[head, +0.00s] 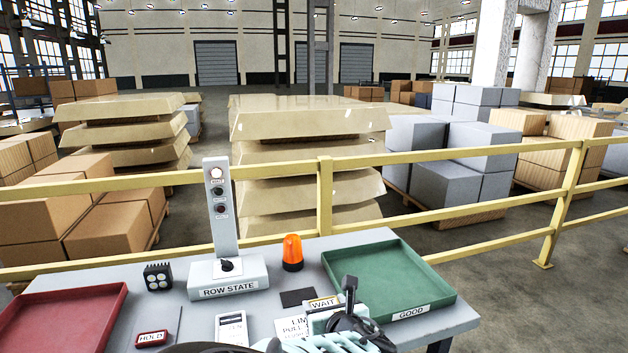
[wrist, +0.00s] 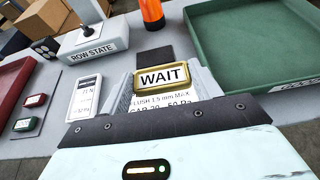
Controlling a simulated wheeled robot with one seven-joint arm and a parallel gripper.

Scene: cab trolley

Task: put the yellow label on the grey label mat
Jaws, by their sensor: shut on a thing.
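The yellow label (head: 323,302), a small yellow-framed plate reading WAIT, is held in my gripper (head: 325,312). In the wrist view the yellow label (wrist: 163,77) sits upright to read between the two grey fingers of my gripper (wrist: 165,83), which are shut on it. It appears above the table, over a printed sheet; the exact height is unclear. The grey label mat (head: 165,318) lies at the left of the table, apart from my gripper. In the wrist view the mat (wrist: 48,90) carries a red label (wrist: 36,100) and a green label (wrist: 25,124).
A ROW STATE post (head: 228,275), an orange beacon (head: 292,252) and a dark square pad (head: 298,297) stand or lie behind the gripper. A green GOOD tray (head: 443,285) is right, a red tray (head: 105,302) far left. A white meter (head: 232,329) lies between mat and gripper.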

